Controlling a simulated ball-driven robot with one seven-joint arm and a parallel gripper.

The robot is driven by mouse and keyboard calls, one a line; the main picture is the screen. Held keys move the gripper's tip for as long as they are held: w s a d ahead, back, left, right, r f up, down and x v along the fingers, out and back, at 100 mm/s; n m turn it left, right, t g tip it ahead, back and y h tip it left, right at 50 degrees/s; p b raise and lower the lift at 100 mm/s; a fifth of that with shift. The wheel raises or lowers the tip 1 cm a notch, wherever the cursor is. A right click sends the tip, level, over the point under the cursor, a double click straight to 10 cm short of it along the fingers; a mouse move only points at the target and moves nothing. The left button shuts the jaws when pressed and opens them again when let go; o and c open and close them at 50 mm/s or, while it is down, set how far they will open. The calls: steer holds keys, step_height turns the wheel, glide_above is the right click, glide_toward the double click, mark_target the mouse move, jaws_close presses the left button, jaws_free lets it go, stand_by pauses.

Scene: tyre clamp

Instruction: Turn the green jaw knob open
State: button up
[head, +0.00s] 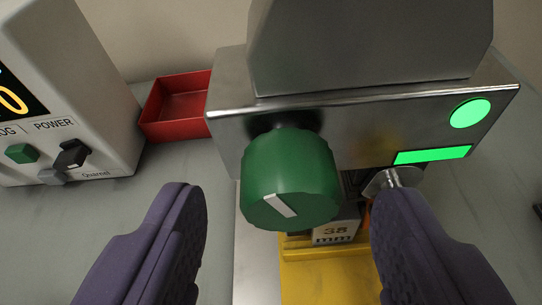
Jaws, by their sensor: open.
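The green jaw knob (289,175) is a ridged cylinder with a slanted white mark on its face. It sticks out from the front of the grey metal clamp (350,115). My gripper (290,215) is open, with one purple finger to the left of the knob and one to the right. Gaps show between the knob and both fingers, so I see no contact. Below the knob, a block marked "38 mm" (336,232) is partly hidden behind the knob and right finger.
A white power box (62,90) with a lit display and switches stands at left. A metal lever (393,178) is close to my right finger. A yellow base (330,275) lies below. Grey table is clear at left.

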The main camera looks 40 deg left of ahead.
steer(key=shift+x, duration=0.9)
steer(key=c, duration=1)
steer(key=shift+b, duration=0.3)
